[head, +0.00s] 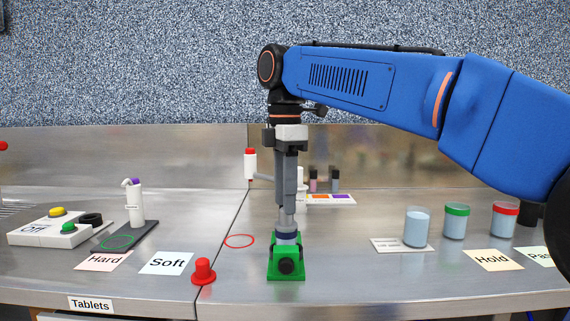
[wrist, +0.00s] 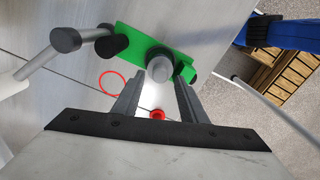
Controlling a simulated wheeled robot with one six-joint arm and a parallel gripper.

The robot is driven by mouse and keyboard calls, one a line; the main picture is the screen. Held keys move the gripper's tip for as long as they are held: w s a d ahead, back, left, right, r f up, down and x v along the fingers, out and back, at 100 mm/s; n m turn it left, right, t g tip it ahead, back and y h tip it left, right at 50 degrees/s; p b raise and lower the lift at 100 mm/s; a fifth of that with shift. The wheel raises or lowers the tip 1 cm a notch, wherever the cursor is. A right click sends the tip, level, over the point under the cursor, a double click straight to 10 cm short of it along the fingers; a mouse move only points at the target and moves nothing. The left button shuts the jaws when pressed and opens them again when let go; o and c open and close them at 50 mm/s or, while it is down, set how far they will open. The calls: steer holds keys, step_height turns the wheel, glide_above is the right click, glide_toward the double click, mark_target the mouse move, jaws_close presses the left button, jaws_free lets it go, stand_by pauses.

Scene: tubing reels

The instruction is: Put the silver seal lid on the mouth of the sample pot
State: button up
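My gripper (head: 287,226) points straight down over a green fixture (head: 286,262) with a dark round knob on its front. In the wrist view the two fingers (wrist: 159,82) stand apart, with a grey round piece (wrist: 160,68) at or just beyond their tips, over the green block (wrist: 132,42). This grey piece also shows under the fingers in the head view (head: 287,239). It may be the silver seal lid; I cannot tell for sure. An open pot with pale blue contents (head: 416,229), likely the sample pot, stands to the right on a white card.
Pots with a green lid (head: 455,222) and a red lid (head: 504,220) stand further right, behind a "Hold" card (head: 493,259). A red knob (head: 203,271) and a red ring (head: 239,241) lie left of the fixture. The bench between fixture and open pot is largely clear.

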step_height(320, 180, up, 9)
stand_by(0.4)
